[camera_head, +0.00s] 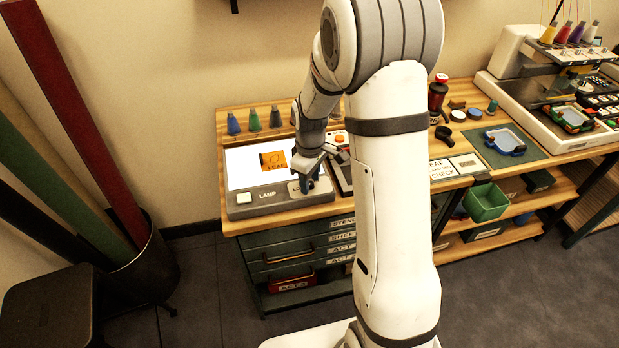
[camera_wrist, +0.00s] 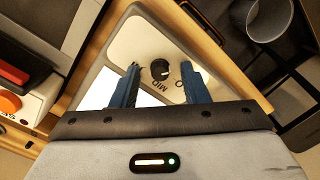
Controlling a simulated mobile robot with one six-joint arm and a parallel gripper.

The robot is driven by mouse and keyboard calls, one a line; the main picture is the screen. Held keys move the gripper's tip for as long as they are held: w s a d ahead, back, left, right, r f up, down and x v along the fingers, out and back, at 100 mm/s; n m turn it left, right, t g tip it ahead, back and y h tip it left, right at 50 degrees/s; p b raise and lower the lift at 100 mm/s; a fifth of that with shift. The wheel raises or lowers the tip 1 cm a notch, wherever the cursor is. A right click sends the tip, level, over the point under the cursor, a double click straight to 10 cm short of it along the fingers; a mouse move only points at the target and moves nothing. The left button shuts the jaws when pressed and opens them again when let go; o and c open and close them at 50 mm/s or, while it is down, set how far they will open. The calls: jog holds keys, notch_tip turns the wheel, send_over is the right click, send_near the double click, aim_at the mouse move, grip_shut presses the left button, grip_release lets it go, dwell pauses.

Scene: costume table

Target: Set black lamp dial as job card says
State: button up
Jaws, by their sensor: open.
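The black lamp dial (camera_wrist: 159,69) sits on the pale face of the lamp unit in the wrist view, with the lettering "MID" beside it. A small light mark shows on the dial, but its exact setting is hard to read. My gripper (camera_wrist: 160,80) is open, with one blue finger on each side of the dial; I cannot tell whether they touch it. In the head view my gripper (camera_head: 307,184) is low over the right front of the lamp unit (camera_head: 255,203) and hides the dial. A white card (camera_head: 442,169) reading "LEAF CHECK" lies further right.
An orange leaf piece (camera_head: 274,160) lies on the lit white panel (camera_head: 240,168). Coloured cones (camera_head: 254,119) stand behind the panel. A red-and-black device (camera_wrist: 20,75) is close by in the wrist view.

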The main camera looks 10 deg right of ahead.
jog(key=shift+c, duration=0.4)
grip_shut()
jog(key=shift+m, duration=0.3)
jog(key=m+b, duration=0.1)
jog(key=m, duration=0.3)
jog(key=shift+m, duration=0.3)
jog(key=m+b, duration=0.1)
jog(key=m, duration=0.4)
jog(key=m+b, duration=0.1)
jog(key=m, duration=0.5)
jog(key=shift+m, duration=0.3)
jog(key=m+b, duration=0.1)
jog(key=m, duration=0.5)
jog(key=shift+m, duration=0.4)
